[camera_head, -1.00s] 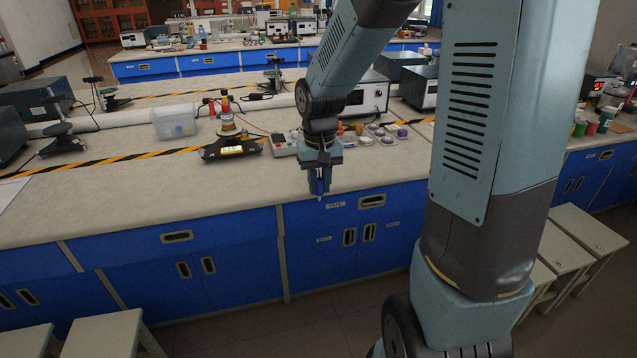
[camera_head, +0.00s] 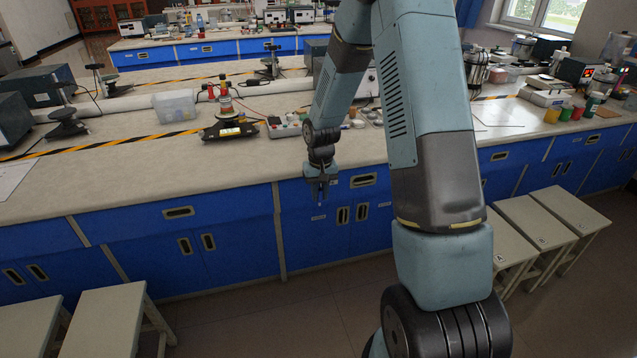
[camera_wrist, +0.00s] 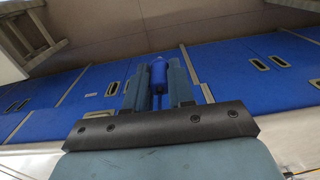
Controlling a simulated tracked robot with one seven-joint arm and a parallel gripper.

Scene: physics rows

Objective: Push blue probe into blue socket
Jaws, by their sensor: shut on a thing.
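My gripper (camera_head: 319,188) hangs in front of the bench's front edge, before the blue drawer fronts. It is shut on the blue probe, a slim blue rod that points down; its tip shows below the fingers in the head view (camera_head: 320,201). In the wrist view the blue probe (camera_wrist: 159,72) stands between the two fingers of my gripper (camera_wrist: 158,85). A grey strip with sockets and a red part (camera_head: 284,127) lies on the bench top, behind and left of my gripper. I cannot make out the blue socket.
The bench top (camera_head: 130,165) is clear along its front left. A black scale with a bottle (camera_head: 227,130) and a clear plastic box (camera_head: 176,107) stand further back. Stools (camera_head: 520,222) stand at the right front; a stool (camera_head: 108,305) stands at the left front.

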